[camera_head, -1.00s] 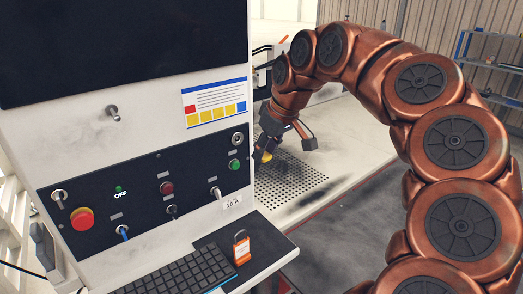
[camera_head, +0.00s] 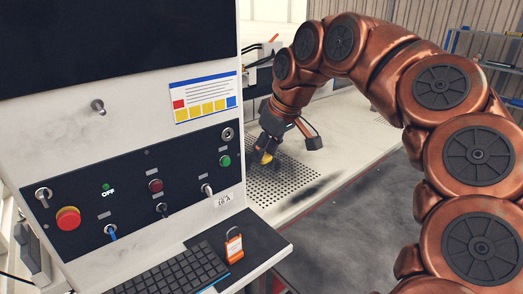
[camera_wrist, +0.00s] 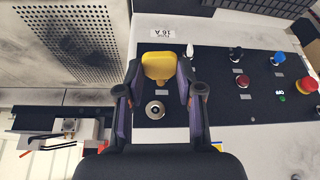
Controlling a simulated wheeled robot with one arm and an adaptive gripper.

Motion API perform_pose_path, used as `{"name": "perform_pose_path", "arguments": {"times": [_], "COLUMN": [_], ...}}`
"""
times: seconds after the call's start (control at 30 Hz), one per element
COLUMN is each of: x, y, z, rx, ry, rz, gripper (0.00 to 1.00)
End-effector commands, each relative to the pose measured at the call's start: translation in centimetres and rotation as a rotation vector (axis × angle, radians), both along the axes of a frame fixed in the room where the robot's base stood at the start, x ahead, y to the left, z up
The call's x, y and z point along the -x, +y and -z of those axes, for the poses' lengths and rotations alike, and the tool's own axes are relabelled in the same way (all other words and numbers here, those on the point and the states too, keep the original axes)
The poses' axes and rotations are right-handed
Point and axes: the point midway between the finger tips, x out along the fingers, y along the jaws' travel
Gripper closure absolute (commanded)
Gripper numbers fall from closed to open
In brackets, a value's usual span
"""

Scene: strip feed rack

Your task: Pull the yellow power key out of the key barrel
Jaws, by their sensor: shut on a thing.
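The yellow power key (camera_wrist: 157,64) is between my gripper's fingertips (camera_wrist: 158,75) in the wrist view, and my gripper is shut on it. The key also shows as a small yellow piece (camera_head: 267,158) under my gripper (camera_head: 265,154) in the head view. The key barrel (camera_head: 228,134) is a round silver socket at the panel's upper right corner, with no key in it. It also shows in the wrist view (camera_wrist: 155,109). The key is apart from the barrel, to the right of the panel in the head view. The key's shaft is hard to make out.
The black panel (camera_head: 130,165) carries a red emergency knob (camera_head: 68,218), a green button (camera_head: 225,161) and several switches. A keyboard (camera_head: 180,272) and an orange padlock (camera_head: 234,247) sit below. A perforated plate (camera_head: 285,185) lies behind my gripper.

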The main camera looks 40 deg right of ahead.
Motion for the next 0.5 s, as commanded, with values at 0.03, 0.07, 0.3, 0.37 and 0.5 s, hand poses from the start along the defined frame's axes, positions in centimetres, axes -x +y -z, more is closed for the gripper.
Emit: {"name": "perform_pose_path", "arguments": {"times": [0.03,0.07,0.3,0.37,0.5], "x": [0.05,0.04,0.08,0.23,0.94], "y": [0.01,0.01,0.0,0.0,0.02], "z": [0.0,-0.03,-0.01,0.01,0.04], "rx": [0.0,0.0,0.0,0.0,0.001], "ry": [0.0,0.0,-0.001,-0.001,-0.004], "rz": [0.0,0.0,0.0,0.0,0.0], "gripper": [1.0,1.0,1.0,1.0,1.0]}}
